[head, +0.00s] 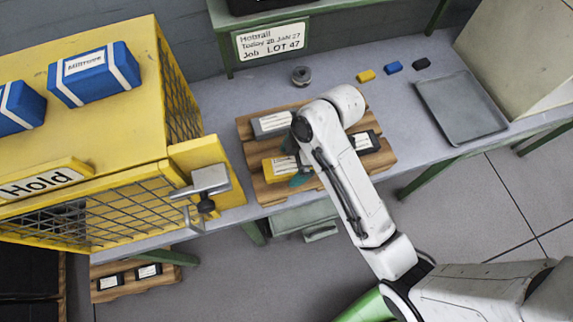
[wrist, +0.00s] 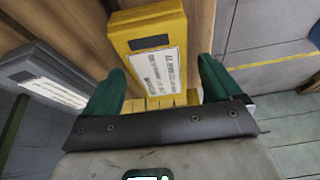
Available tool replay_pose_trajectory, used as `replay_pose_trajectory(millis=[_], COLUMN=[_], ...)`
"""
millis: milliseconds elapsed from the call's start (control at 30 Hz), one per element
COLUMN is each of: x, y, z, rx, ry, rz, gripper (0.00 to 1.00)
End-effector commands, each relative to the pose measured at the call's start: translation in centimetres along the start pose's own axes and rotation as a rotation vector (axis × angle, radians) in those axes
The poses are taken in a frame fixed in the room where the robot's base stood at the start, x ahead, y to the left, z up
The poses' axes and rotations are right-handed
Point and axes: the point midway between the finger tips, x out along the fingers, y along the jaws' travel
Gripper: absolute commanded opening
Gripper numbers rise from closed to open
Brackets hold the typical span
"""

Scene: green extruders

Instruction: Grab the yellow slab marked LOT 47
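A yellow slab (head: 279,167) with a white label lies on a slatted wooden board (head: 247,132) on the bench. In the wrist view the yellow slab (wrist: 148,45) fills the space ahead; its label print is too small to read. My gripper (wrist: 161,66) has its green fingers apart, one on each side of the slab's near end, with no clear contact. In the head view my gripper (head: 295,163) is at the slab's right end, and my arm hides part of it. A grey slab (head: 272,123) and a black slab (head: 365,142) share the board.
A sign (head: 270,41) reading "Job LOT 47" hangs behind the bench. A yellow cage (head: 100,130) marked "Hold", with blue boxes on top, stands close on the left. A grey tray (head: 460,107) and small coloured pieces lie to the right. The grey slab (wrist: 45,80) sits near my left finger.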

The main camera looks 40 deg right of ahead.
Motion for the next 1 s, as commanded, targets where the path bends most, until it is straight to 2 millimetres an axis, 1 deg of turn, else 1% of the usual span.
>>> replay_pose_trajectory(millis=[33,67,733,1000], x=[-0.01,-0.01,0.01,-0.08], y=[0.00,0.00,0.00,0.04], z=[-0.02,-0.02,-0.04,-0.11], rx=[0.000,0.000,0.000,0.000], ry=[0.000,0.000,0.000,0.000], rz=[0.000,0.000,0.000,0.001], gripper=[0.88,0.85,0.21,0.20])
